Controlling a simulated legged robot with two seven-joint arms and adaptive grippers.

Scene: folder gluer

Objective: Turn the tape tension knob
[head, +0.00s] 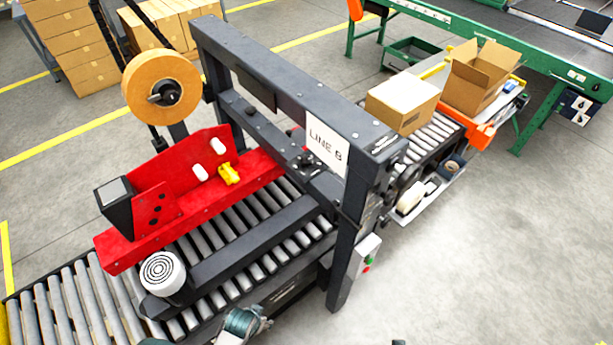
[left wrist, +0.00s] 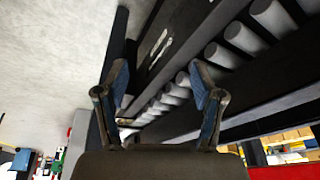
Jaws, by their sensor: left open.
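A black knob (head: 165,94) sits at the hub of the tan tape roll (head: 136,84), high on the left of the case sealer. A yellow knob-like part (head: 229,174) sits on the red tape head plate (head: 200,150); I cannot tell which of the two sets tape tension. My left gripper (head: 250,322) is at the bottom edge of the head view, in front of the roller bed and well apart from both. In the left wrist view my left gripper (left wrist: 158,82) is open, with nothing between its fingers. My right gripper does not show.
The sealer's dark frame with a LINE 8 sign (head: 327,150) stands over the roller conveyor (head: 60,305). Cartons (head: 402,103) stand behind right. Floor at right is clear.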

